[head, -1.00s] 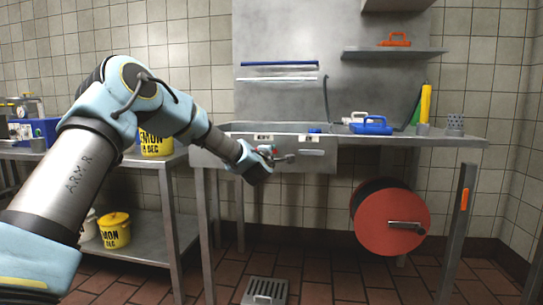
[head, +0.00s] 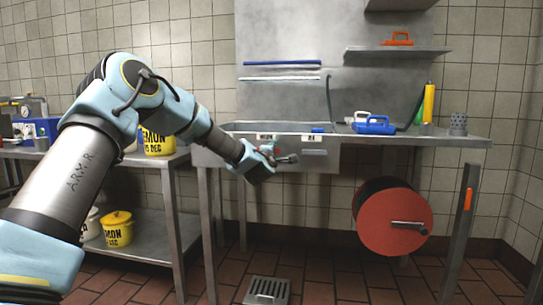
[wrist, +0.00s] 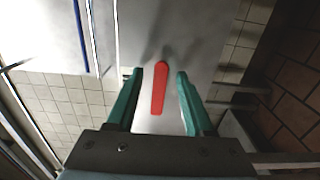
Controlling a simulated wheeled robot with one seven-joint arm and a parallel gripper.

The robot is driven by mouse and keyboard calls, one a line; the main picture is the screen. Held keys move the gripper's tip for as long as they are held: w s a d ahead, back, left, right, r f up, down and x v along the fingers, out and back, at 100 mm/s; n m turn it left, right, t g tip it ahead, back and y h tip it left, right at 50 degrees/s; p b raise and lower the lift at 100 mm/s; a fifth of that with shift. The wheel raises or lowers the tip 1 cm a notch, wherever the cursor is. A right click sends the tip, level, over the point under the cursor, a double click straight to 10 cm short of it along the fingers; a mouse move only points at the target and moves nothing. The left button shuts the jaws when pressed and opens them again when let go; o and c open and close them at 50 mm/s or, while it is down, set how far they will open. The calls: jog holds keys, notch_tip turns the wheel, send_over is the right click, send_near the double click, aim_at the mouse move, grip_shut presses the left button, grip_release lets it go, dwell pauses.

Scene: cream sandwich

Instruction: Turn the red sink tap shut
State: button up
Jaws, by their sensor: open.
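The red sink tap (wrist: 159,88) shows in the wrist view as a long red lever, lying lengthwise between the two green fingers of my gripper (wrist: 160,73). Clear gaps show on both sides of the lever, and the fingers are open around it. In the head view my gripper (head: 277,157) is at the front panel of the steel sink (head: 315,151). A small bit of red shows at the gripper there; most of the tap is hidden by the gripper. I cannot tell how far the tap is turned.
A red hose reel (head: 380,236) hangs below. A side table with a yellow bucket (head: 157,142) is at left. Floor in front of the sink is mostly clear.

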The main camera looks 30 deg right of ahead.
jog(key=v, duration=1)
jog(key=shift+a+f, duration=0.1)
jog(key=shift+a, duration=0.05)
jog(key=a+f+m+g+y, duration=0.35)
jog(key=a+f, duration=0.25)
jog(key=a, duration=0.6)
jog(key=a+f+m+g+y, duration=0.2)
jog(key=a+f+m+y, duration=0.3)
jog(key=a, duration=0.8)
jog(key=s+a+f+m+g+y, duration=0.1)
jog(key=s+a+f+g+y, duration=0.15)
jog(key=s+a, duration=0.85)
jog(key=s+a+f+m+g+y, duration=0.1)
jog(key=s+a+f+g, duration=0.4)
jog(key=a, duration=0.9)
notch_tip(320, 180, up, 32)
jog(key=t+p, duration=0.1)
jog(key=p, duration=2.9)
jog(key=shift+s+d+r+p, duration=0.25)
jog(key=shift+s+p, duration=0.1)
jog(key=shift+s, duration=0.15)
